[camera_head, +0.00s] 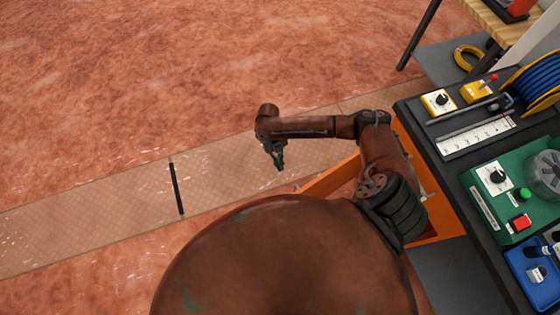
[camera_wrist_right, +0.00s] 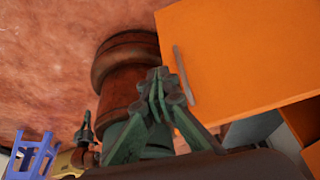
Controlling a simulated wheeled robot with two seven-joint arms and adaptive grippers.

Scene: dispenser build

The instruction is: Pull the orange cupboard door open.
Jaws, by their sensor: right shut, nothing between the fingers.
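The orange cupboard door (camera_head: 328,179) stands swung out from the black-topped bench in the head view, its edge showing beside my right forearm. In the right wrist view the door (camera_wrist_right: 245,50) is a broad flat panel with a slim grey handle (camera_wrist_right: 183,75) near its left edge. My right gripper (camera_head: 277,160) is shut and empty, just left of the door's outer end in the head view. In the wrist view its fingertips (camera_wrist_right: 160,88) lie close beside the handle; I cannot tell whether they touch. A small dark gripper (camera_wrist_right: 85,130), seemingly my left, shows at lower left, too small to read.
The bench (camera_head: 415,125) carries a green control panel (camera_head: 500,205), a blue box (camera_head: 535,270), yellow switch boxes and a blue cable reel (camera_head: 535,85). A blue stool-like frame (camera_wrist_right: 35,155) stands at left in the wrist view.

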